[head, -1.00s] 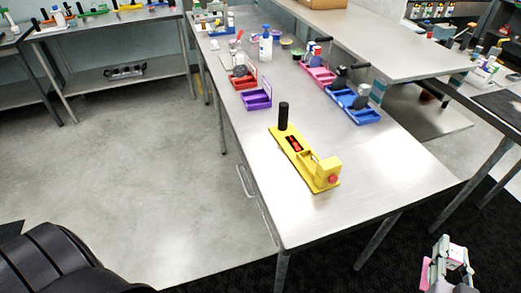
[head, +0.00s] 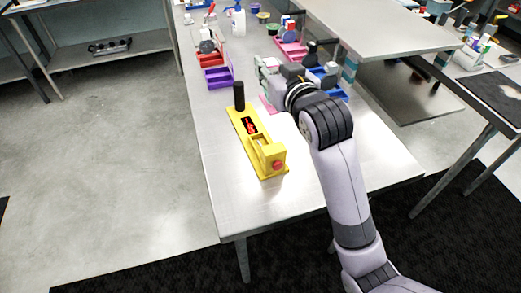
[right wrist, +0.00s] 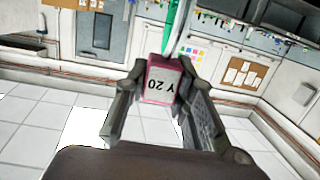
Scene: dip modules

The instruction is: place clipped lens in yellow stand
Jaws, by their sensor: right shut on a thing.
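The yellow stand (head: 262,148) lies on the metal table, with a black upright post at its far end, a red insert in its slot and a red knob on the near block. My right gripper (head: 268,84) is above the table, just right of the stand's far end. The lens itself is not clearly visible. My left gripper is out of view.
A purple tray (head: 219,84) and a red tray (head: 210,59) stand at the table's left edge. A pink tray (head: 293,52) and a blue tray (head: 339,93), partly hidden by my right arm, stand behind. The table's near end is clear around the stand.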

